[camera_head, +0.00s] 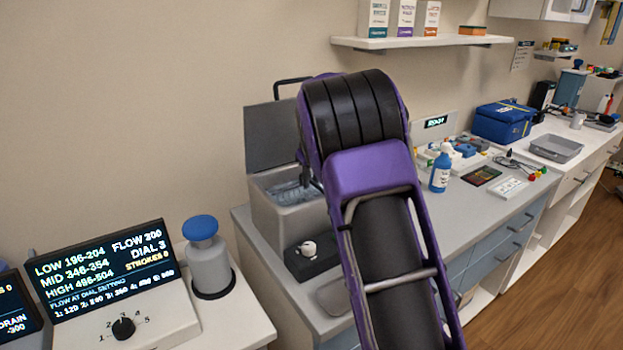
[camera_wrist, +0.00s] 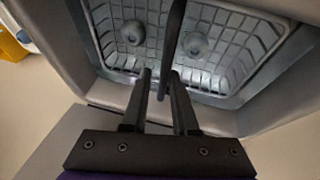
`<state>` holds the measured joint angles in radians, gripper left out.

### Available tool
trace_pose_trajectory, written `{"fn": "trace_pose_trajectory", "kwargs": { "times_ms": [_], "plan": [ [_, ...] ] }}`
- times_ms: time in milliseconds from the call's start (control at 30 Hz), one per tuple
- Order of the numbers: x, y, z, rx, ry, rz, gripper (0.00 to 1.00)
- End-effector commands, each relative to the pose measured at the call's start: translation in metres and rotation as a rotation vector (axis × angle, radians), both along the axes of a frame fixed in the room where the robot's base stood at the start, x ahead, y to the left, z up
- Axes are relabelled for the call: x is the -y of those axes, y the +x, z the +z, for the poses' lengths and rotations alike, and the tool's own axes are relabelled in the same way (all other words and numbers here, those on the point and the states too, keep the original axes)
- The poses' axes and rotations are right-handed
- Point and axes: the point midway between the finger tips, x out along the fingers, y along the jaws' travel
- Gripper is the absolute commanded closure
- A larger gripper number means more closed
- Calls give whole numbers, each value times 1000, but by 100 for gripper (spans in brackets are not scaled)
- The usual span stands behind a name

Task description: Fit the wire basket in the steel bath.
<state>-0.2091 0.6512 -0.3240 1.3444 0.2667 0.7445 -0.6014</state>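The steel bath (camera_head: 287,221) stands on the grey counter with its lid (camera_head: 272,136) raised. The wire basket (camera_wrist: 232,75) lies within the bath's walls (camera_wrist: 264,112) in the wrist view, with two round grey items (camera_wrist: 195,45) in it. Whether it rests fully on the bottom cannot be told. A dark bar, apparently the basket's handle (camera_wrist: 174,30), runs between my gripper's (camera_wrist: 161,73) two fingers. The fingers stand apart with a visible gap beside the bar.
A black unit with a white knob (camera_head: 308,249) stands in front of the bath. A blue-capped pump bottle (camera_head: 207,258) and a display panel (camera_head: 104,270) are at left. A shelf (camera_head: 420,42) hangs above.

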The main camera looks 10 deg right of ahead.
Motion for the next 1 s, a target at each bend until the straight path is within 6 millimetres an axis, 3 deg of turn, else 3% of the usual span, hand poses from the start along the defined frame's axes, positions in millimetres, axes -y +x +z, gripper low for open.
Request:
{"fn": "trace_pose_trajectory", "kwargs": {
  "times_ms": [367, 1000],
  "plan": [
    [0, 0, 2, 0, -1, 0, 74],
    [1, 0, 28, 1, 0, 0, 74]
  ]
}}
